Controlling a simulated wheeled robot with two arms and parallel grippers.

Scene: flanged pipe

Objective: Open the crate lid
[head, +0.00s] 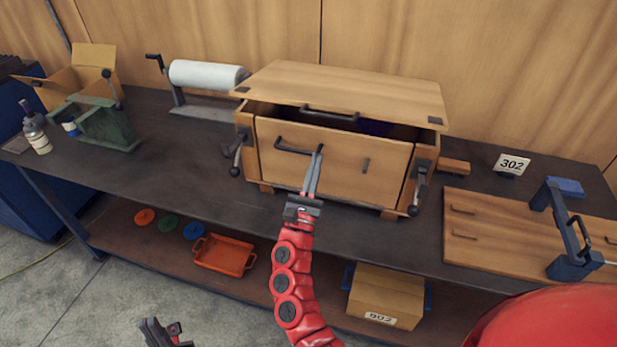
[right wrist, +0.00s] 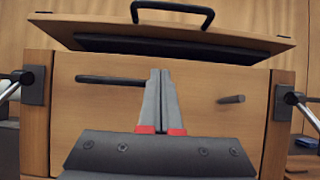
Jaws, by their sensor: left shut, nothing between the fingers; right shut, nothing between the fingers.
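The wooden crate (head: 333,173) stands on the workbench. Its lid (head: 345,90) is partly raised at the front, with a dark gap below its front edge. A black lid handle (head: 330,114) is on the lid's front; it also shows in the right wrist view (right wrist: 172,12). The front panel has a black bar handle (head: 297,150) and a short peg (head: 366,165). My right gripper (head: 319,149) is shut and empty in front of this panel, just right of the bar handle. Contact is unclear. My left gripper (head: 165,330) is shut and low at the bottom edge.
Latch levers (head: 236,160) (head: 416,197) hang at both crate sides. A white roll (head: 207,75) stands behind left, a green vice-like stand (head: 107,124) farther left. A number card (head: 511,164) and wooden board with handles (head: 490,228) lie right.

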